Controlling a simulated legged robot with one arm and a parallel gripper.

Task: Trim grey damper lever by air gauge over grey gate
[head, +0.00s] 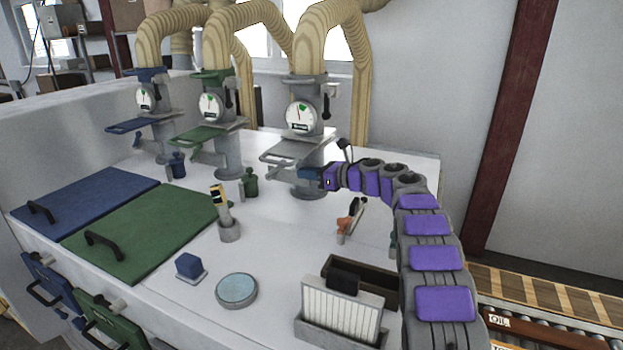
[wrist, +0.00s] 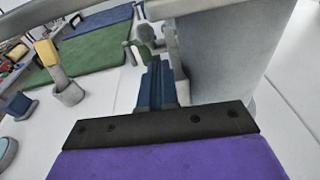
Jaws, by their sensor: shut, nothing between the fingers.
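The grey gate unit (head: 308,185) stands at the right of the row on the white bench, below a ribbed hose. Its round white air gauge (head: 304,116) has a small green mark near the top; the needle is too small to read. A grey gate plate (head: 285,150) juts out to the left below the gauge. The grey damper lever (head: 326,103), with a dark handle, hangs at the gauge's right.
Green (head: 212,105) and blue (head: 146,98) gate units stand to the left. Green (head: 140,235) and blue lids (head: 85,198), a brush in a cup (head: 228,230), a round disc (head: 236,290) and a filter box (head: 340,308) occupy the bench.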

